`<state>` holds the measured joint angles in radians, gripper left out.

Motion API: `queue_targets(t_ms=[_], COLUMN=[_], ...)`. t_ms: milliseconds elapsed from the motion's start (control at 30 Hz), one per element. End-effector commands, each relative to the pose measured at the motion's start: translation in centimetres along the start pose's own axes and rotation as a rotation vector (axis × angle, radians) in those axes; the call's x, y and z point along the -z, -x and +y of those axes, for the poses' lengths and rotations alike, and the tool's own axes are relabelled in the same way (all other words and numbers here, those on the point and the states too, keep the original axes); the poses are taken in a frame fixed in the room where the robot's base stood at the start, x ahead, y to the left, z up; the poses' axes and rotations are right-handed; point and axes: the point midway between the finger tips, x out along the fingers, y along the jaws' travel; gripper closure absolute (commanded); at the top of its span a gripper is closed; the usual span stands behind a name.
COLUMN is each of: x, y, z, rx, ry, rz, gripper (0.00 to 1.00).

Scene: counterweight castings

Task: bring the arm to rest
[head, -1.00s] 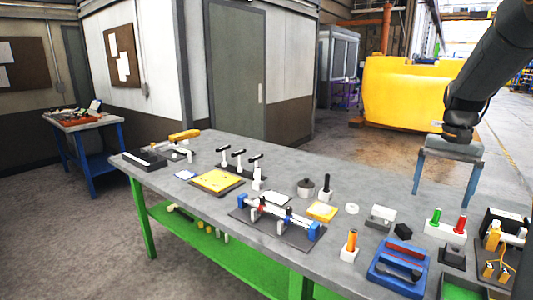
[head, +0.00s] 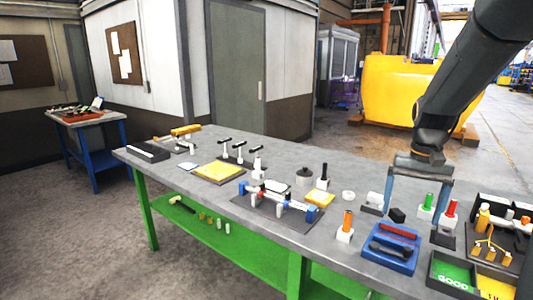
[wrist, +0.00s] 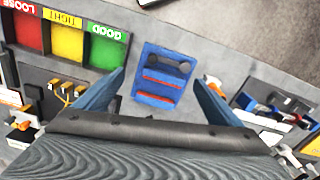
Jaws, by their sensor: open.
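My gripper (head: 412,214) hangs from my dark arm at the right of the head view, over the right part of the workbench (head: 225,143). Its two blue fingers are spread wide, with nothing held between them. In the wrist view my gripper (wrist: 160,77) also shows open. A blue tray (wrist: 146,98) with red and dark items in it appears between and beyond the fingertips, apart from them. The tray also shows in the head view (head: 371,254), below and left of the gripper. The height of the fingertips above the bench is hard to tell.
Red (wrist: 27,30), yellow (wrist: 66,43) and green (wrist: 103,52) labelled bins lie at the wrist view's upper left. Green and red pegs (head: 450,208) stand close to my gripper in the head view. A blue-ended fixture (head: 312,214) and yellow plate (head: 219,170) lie further left.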

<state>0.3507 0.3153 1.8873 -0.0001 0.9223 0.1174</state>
Motion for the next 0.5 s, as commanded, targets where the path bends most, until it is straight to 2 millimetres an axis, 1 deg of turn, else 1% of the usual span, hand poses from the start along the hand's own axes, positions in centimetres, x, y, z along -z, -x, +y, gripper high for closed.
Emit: queue_targets(t_ms=[33, 67, 167, 267, 300, 367, 400, 500], x=[-1.2, -1.9, -5.0, -9.5, -11.5, -14.4, -16.1, -19.7], y=[-1.3, -1.9, -4.5, -7.9, -9.3, -11.2, -12.4, -14.5], z=[-1.2, -1.8, -4.0, -6.5, -7.3, -8.3, -8.7, -9.2], rx=[0.000, 0.001, 0.002, 0.005, 0.007, 0.009, 0.010, 0.013], ry=[0.030, 0.047, 0.118, 0.213, 0.256, 0.313, 0.348, 0.416], rz=[0.000, 0.001, 0.006, 0.015, 0.018, 0.026, 0.028, 0.036], gripper=[0.11, 0.11, 0.11, 0.11, 0.11, 0.11, 0.11, 0.11])
